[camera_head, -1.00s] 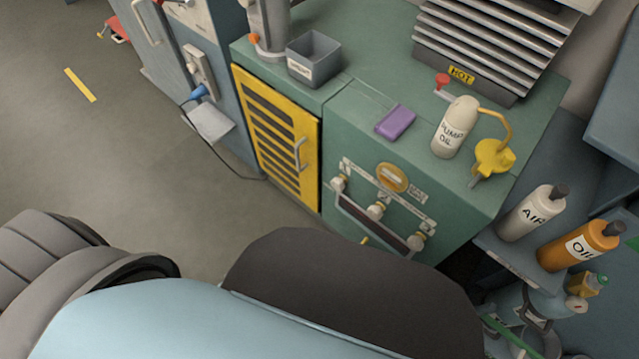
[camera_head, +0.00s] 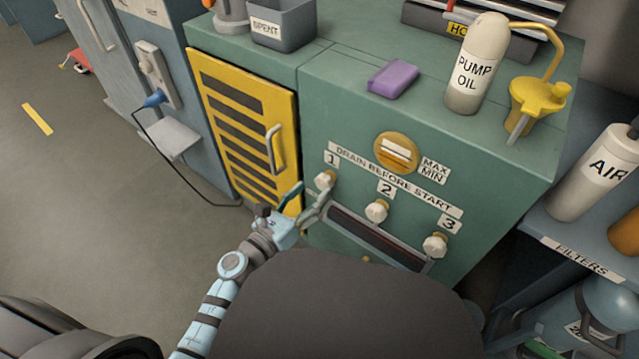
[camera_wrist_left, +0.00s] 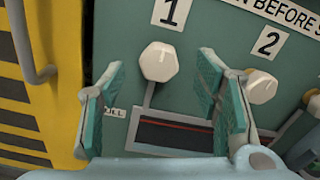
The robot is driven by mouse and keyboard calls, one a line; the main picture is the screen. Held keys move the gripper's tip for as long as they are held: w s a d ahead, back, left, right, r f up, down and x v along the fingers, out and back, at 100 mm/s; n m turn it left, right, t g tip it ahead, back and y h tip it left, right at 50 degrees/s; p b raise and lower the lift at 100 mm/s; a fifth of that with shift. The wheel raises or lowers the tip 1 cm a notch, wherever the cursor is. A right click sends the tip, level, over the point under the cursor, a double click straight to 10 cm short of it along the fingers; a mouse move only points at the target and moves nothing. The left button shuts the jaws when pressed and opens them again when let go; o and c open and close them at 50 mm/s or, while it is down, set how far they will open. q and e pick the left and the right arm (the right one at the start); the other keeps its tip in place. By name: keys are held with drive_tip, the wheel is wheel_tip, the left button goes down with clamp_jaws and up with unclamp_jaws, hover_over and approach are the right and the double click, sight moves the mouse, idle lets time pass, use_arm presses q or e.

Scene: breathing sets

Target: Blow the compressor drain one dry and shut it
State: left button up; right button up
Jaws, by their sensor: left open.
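The compressor (camera_head: 328,251) is a green cabinet with a "DRAIN BEFORE START" label. Drain one is a white knob (camera_head: 324,180) under the "1" at the left of the row. It also shows in the left wrist view (camera_wrist_left: 159,61), upper centre, just beyond the fingertips. Drain two (camera_head: 376,211) and drain three (camera_head: 435,245) sit to its right. My left gripper (camera_head: 305,200) is open, just below and left of knob one; in the left wrist view its fingers (camera_wrist_left: 163,100) stand apart with nothing between them. My right gripper is not in view. Whether water comes from the drain cannot be seen.
A yellow louvred door (camera_head: 243,125) with a handle is left of the drains. A dark slotted tray (camera_head: 378,240) lies below them. On top are a purple block (camera_head: 392,78), a pump oil bottle (camera_head: 476,65) and a yellow funnel (camera_head: 536,103). An air bottle (camera_head: 597,172) stands right.

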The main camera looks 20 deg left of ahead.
sight(321, 185)
use_arm(q)
drive_tip(key=shift+x, duration=2)
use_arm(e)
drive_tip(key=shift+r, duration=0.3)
use_arm(q)
drive_tip(key=shift+f, duration=0.1)
drive_tip(key=c, duration=1.1)
